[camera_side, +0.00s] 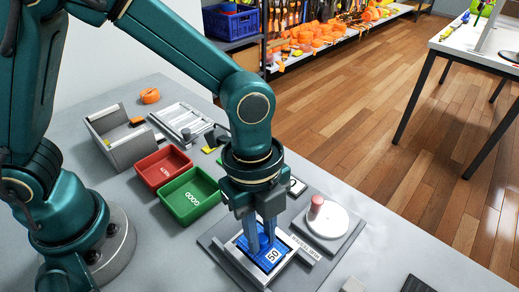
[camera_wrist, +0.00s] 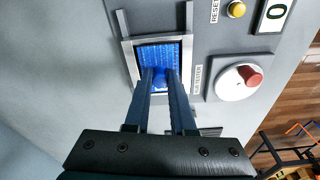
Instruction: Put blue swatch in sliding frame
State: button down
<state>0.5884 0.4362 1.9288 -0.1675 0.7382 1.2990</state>
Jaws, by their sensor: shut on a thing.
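The blue swatch (camera_side: 263,262) lies flat within the grey sliding frame (camera_side: 243,268), with a white label reading 50 on it. In the wrist view the swatch (camera_wrist: 158,52) fills the opening of the frame (camera_wrist: 131,62). My gripper (camera_side: 260,244) points down over the swatch. Its two fingers (camera_wrist: 160,77) are close together, with blue material between the tips, so it is shut on the swatch. The fingers hide part of the swatch, and I cannot tell whether it rests fully on the frame's bed.
A white round dial with a red knob (camera_side: 316,208) stands right of the frame. Green (camera_side: 188,196) and red (camera_side: 163,167) bins sit to the left, with a grey holder (camera_side: 118,142) behind. A yellow reset button (camera_wrist: 236,9) is near the counter display (camera_wrist: 273,15).

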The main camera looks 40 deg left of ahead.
jog(key=shift+f, duration=0.15)
jog(key=shift+c, duration=1.4)
grip_release()
jog(key=shift+r, duration=3)
